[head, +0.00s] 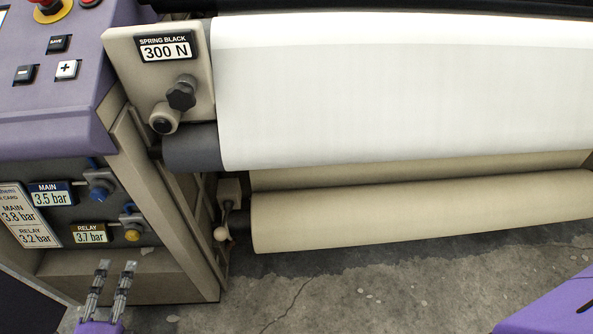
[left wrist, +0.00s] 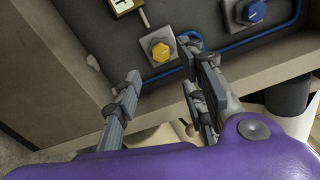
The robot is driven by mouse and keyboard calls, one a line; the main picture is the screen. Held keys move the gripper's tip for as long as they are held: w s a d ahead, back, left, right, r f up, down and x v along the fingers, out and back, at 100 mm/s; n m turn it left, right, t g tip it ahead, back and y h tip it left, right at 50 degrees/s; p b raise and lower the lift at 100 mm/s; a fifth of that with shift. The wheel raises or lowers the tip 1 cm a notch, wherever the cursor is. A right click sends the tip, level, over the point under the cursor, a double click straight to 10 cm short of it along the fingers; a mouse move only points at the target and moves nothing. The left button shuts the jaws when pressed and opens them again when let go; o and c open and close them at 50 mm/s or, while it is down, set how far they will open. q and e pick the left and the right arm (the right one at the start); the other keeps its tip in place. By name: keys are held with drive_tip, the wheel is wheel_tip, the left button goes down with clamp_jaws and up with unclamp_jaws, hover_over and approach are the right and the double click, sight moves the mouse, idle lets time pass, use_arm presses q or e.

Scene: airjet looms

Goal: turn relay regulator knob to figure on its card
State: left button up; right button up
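The yellow relay regulator knob (head: 132,235) sits on the loom's lower dark panel, right of its relay display (head: 90,235), which reads 3.7 bar. The white card (head: 27,217) at the left edge lists main 3.8 bar and relay 3.2 bar. My left gripper (head: 116,265) is open and empty, pointing up at the panel, just below the knob. In the left wrist view the yellow knob (left wrist: 160,50) shows beyond and between the two spread fingertips (left wrist: 162,60), apart from them. My right gripper is not in view.
The blue main regulator knob (head: 99,190) is above the relay knob, with its display (head: 52,196) at 3.5 bar. A beige ledge (head: 155,272) runs below the panel. The beige loom post (head: 170,215) and cloth rolls (head: 400,210) stand to the right.

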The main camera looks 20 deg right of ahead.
sight(132, 238)
use_arm(q)
drive_tip(key=shift+b+x, duration=0.4)
drive_tip(key=shift+x, duration=3.6)
drive_tip(key=shift+c, duration=0.5)
